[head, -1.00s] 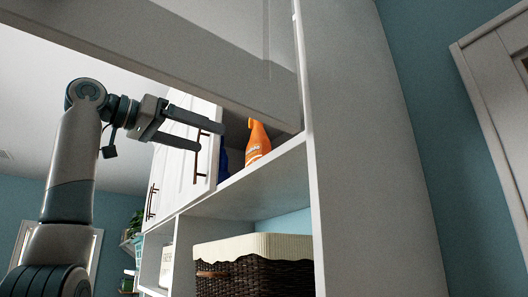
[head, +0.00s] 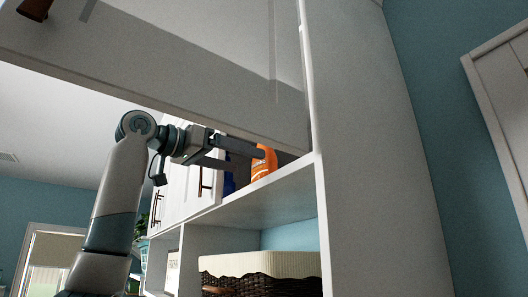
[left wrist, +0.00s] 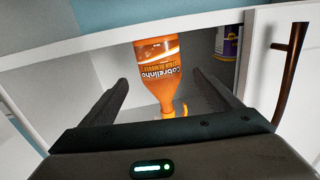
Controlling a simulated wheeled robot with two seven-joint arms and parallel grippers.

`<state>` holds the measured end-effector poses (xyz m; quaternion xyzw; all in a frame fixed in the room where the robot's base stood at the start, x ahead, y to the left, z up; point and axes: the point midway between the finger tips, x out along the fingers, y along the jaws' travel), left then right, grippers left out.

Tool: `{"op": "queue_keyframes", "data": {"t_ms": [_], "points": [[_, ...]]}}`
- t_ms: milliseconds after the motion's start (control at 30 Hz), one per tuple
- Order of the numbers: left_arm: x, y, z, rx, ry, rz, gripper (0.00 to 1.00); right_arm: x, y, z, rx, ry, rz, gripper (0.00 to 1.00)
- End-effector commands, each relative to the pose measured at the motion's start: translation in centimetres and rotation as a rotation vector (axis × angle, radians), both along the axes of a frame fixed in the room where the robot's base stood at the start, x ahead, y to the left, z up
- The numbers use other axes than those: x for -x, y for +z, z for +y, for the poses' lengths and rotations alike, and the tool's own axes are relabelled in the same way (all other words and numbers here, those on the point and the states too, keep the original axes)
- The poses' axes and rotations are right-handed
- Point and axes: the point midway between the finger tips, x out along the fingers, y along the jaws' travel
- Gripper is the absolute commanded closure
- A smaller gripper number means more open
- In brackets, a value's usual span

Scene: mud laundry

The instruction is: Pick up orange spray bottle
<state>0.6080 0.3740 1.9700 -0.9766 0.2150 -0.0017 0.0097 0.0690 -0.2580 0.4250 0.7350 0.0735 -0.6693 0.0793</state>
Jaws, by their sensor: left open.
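The orange spray bottle (head: 264,162) stands on the upper cabinet shelf, partly hidden by my left gripper in the head view. In the left wrist view the bottle (left wrist: 160,72) appears upside down, with its label showing and its neck and trigger toward the gripper body. My left gripper (head: 243,155) is open, coming in from the left at the bottle's upper part. In the left wrist view its two fingers (left wrist: 162,88) lie on either side of the bottle, with gaps on both sides. My right gripper is not in view.
A blue container (head: 229,184) stands left of the bottle on the shelf (head: 265,200). A white cabinet door (head: 203,185) with a dark handle is on the left, and a raised white panel (head: 170,75) hangs above. A wicker basket (head: 285,285) sits below.

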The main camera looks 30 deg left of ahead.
Motion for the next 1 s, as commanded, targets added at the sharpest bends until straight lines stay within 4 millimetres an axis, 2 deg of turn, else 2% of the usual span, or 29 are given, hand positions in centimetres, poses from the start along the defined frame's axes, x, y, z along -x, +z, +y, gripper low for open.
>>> {"op": "queue_keyframes", "data": {"t_ms": [33, 200, 667, 1000], "points": [[-0.8, 0.3, -0.4, -0.001, 0.000, 0.002, 0.16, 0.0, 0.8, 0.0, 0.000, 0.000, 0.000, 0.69], [-2.2, 0.2, -1.0, 0.001, 0.000, 0.000, 0.16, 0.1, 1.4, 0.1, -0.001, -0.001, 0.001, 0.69], [-2.7, 0.0, -1.2, 0.001, 0.000, 0.000, 0.16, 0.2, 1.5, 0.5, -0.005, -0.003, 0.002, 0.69], [-5.2, 0.3, -2.4, -0.001, 0.000, 0.000, 0.16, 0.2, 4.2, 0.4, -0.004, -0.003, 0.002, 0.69]]}}
